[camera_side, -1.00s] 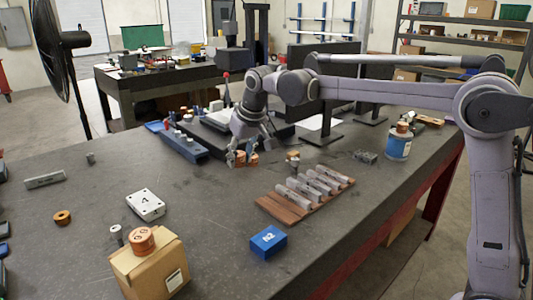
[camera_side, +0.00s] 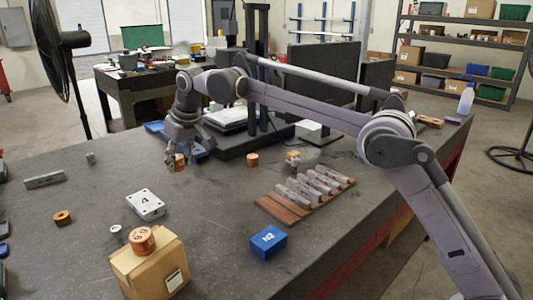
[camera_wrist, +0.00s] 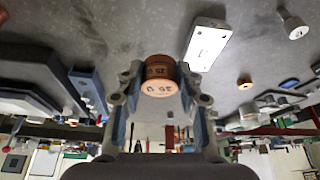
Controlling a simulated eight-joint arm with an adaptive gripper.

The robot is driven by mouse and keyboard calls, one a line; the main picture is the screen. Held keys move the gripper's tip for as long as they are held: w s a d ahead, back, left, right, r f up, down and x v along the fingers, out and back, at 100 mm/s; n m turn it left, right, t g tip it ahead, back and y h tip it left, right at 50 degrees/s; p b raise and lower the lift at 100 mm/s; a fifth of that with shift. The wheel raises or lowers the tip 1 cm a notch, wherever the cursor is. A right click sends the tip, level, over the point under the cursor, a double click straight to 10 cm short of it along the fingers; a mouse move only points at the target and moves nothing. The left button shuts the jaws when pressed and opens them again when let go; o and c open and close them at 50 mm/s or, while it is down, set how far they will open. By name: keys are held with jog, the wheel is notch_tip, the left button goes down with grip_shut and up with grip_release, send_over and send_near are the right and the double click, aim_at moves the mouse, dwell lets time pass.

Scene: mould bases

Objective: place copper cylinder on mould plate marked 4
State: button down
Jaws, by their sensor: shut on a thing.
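My gripper (camera_side: 174,157) is shut on a copper cylinder (camera_wrist: 160,78), stamped with a number that looks like 25. In the side view the fingers partly hide this cylinder; it appears to be held above the dark bench. The mould plate marked 4 (camera_side: 146,204) is a light metal block with corner holes, lying flat on the bench. It is nearer the side camera than my gripper and apart from it. The plate also shows in the wrist view (camera_wrist: 207,44), just right of the held cylinder.
Another copper cylinder (camera_side: 253,160) stands right of my gripper. A copper ring-like piece (camera_side: 63,217) lies at left. A cardboard box (camera_side: 150,272) carries a copper piece (camera_side: 141,239). A blue box (camera_side: 268,243) and a wooden rack (camera_side: 287,212) stand at right. The bench around the plate is mostly clear.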

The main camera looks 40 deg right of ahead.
send_over(159, 201)
jog(key=s, duration=0.1)
notch_tip(159, 201, down, 4)
jog(key=shift+s+d, duration=0.1)
jog(key=shift+s, duration=0.05)
jog(key=shift+f, duration=1.95)
jog(key=c, duration=0.9)
grip_release()
jog(key=shift+f, duration=0.15)
jog(key=shift+o, duration=0.2)
